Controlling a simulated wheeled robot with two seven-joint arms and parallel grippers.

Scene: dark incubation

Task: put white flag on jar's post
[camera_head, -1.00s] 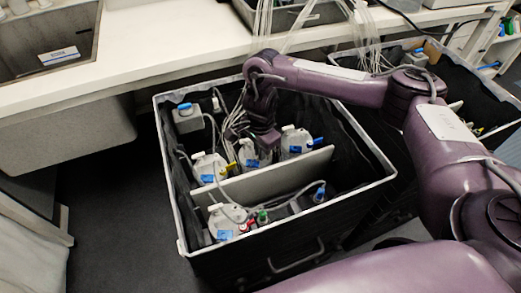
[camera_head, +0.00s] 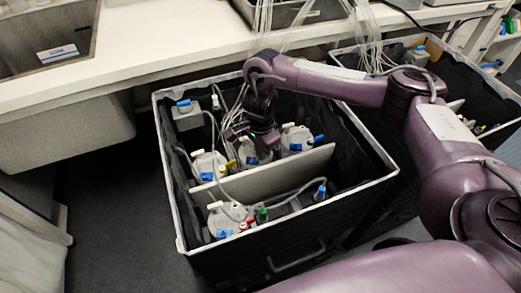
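Several translucent jars with blue labels stand in a black crate (camera_head: 290,246) in the head view. One is at the left (camera_head: 203,166), one at the right (camera_head: 293,141), and one at the front (camera_head: 219,219). A middle jar (camera_head: 249,155) is partly covered by my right gripper (camera_head: 253,140), which is low over it. The fingertips are dark and small, so I cannot tell whether they are open or hold anything. A small white piece (camera_head: 215,102) stands near the back wall; I cannot tell whether it is the white flag. The jar's post is not clear. My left gripper is out of view.
A pale divider (camera_head: 268,176) crosses the crate. Tubes hang into the crate from the counter (camera_head: 170,45) and run among the jars. A grey box with a blue top (camera_head: 186,117) sits in the back left corner. A second black crate (camera_head: 475,85) is at the right.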

